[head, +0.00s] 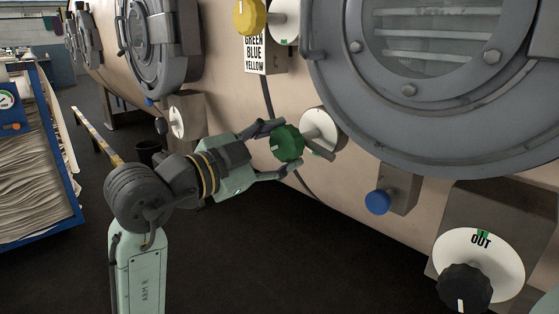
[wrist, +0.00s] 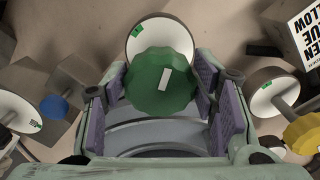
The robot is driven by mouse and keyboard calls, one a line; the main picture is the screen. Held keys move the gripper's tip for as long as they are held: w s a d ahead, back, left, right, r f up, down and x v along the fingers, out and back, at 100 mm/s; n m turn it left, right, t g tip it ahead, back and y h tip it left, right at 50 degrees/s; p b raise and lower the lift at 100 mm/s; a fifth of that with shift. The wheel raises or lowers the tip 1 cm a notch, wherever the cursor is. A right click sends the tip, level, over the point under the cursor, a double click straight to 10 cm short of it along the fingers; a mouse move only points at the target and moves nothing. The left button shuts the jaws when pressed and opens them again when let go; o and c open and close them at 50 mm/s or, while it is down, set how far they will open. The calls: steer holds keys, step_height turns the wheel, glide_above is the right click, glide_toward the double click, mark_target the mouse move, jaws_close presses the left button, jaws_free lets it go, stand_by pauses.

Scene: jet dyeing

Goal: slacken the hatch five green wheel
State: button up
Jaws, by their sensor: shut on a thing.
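The green wheel (head: 287,143) is a round, lobed knob with a white mark, in front of a white disc (head: 319,129) on the beige machine wall beside a big round grey hatch (head: 440,75). My gripper (head: 280,149) reaches it from the lower left, with one finger above and one below. In the wrist view the green wheel (wrist: 162,82) sits between the two purple finger pads of my gripper (wrist: 165,100). The white disc behind it (wrist: 150,35) shows a small green mark near its top. My gripper is shut on the wheel.
A yellow knob (head: 249,16) and a colour-word label (head: 256,53) are above. A blue knob (head: 378,202) and a black knob (head: 464,288) with an OUT dial are at the lower right. A blue cart (head: 45,200) of fabric stands left.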

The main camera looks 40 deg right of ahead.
steer(key=m+b, duration=0.3)
steer(key=m, duration=0.3)
steer(key=shift+w+m, duration=0.1)
steer(key=shift+m, duration=0.2)
steer(key=m+b, duration=0.2)
steer(key=m, duration=0.1)
steer(key=shift+r+m, duration=0.2)
steer(key=shift+m, duration=0.1)
steer(key=m+b, duration=0.1)
steer(key=m, duration=0.2)
steer(key=shift+r+m, duration=0.15)
steer(key=shift+m, duration=0.15)
steer(key=m+b, duration=0.1)
steer(key=m, duration=0.4)
steer(key=shift+r, duration=0.15)
steer(key=m, duration=0.5)
steer(key=shift+s+r+b, duration=0.1)
steer(key=shift+s+b, duration=0.2)
steer(key=shift+b, duration=0.05)
steer(key=shift+m, duration=0.3)
steer(key=o, duration=1.2)
steer(key=shift+c, duration=0.2)
